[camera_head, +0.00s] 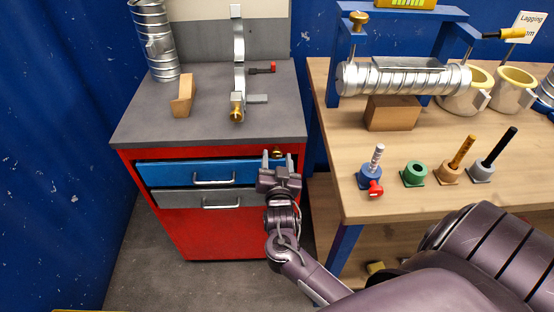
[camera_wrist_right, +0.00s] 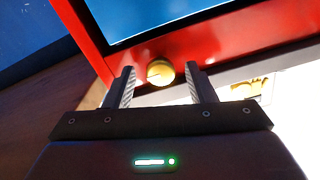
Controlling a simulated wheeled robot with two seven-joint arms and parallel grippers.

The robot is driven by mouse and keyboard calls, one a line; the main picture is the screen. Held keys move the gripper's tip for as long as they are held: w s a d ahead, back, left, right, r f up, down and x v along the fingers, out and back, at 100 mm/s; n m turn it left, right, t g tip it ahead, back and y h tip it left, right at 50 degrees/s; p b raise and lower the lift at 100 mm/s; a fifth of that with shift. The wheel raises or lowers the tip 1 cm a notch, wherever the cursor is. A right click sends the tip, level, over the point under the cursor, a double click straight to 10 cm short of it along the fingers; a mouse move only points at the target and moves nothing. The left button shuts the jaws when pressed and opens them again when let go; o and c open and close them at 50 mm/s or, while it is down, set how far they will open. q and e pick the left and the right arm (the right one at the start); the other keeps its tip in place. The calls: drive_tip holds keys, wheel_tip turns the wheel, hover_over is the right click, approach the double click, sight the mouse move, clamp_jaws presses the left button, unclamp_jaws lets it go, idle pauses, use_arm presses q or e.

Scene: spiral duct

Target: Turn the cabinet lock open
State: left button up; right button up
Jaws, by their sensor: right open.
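The red cabinet (camera_head: 220,238) stands at the left with a blue drawer (camera_head: 160,174) and a grey drawer (camera_head: 170,199) below it. The lock is a small brass knob (camera_head: 277,154) on the cabinet's front, at the upper right beside the blue drawer. In the right wrist view the brass knob (camera_wrist_right: 160,72) sits between the fingertips on the red frame. My right gripper (camera_head: 279,160) is open, with one finger on each side of the knob; it also shows in the wrist view (camera_wrist_right: 160,85). Contact with the knob cannot be told. My left gripper is not in view.
On the grey cabinet top are a wooden block (camera_head: 183,97), a metal duct (camera_head: 153,40) and a clamp-like tool (camera_head: 238,75). The wooden workbench (camera_head: 400,200) stands close at the right, holding a spiral duct (camera_head: 405,80) and several upright tools.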

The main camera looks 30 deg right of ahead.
drive_tip(key=c, duration=1)
drive_tip(key=n+p, duration=0.2)
drive_tip(key=n, duration=0.1)
drive_tip(key=shift+r+p, duration=0.2)
drive_tip(key=shift+p, duration=0.2)
drive_tip(key=n+p, duration=0.3)
drive_tip(key=n, duration=0.2)
drive_tip(key=shift+n+p, duration=0.3)
drive_tip(key=shift+p, duration=0.1)
drive_tip(key=n+p, duration=0.2)
drive_tip(key=n, duration=0.2)
drive_tip(key=shift+n+p, duration=0.3)
drive_tip(key=shift+p, duration=0.05)
drive_tip(key=n+p, duration=0.1)
drive_tip(key=n, duration=0.1)
drive_tip(key=n+p, duration=0.1)
drive_tip(key=n, duration=0.1)
drive_tip(key=shift+f+n, duration=0.2)
drive_tip(key=shift+n, duration=0.1)
drive_tip(key=shift+n, duration=0.3)
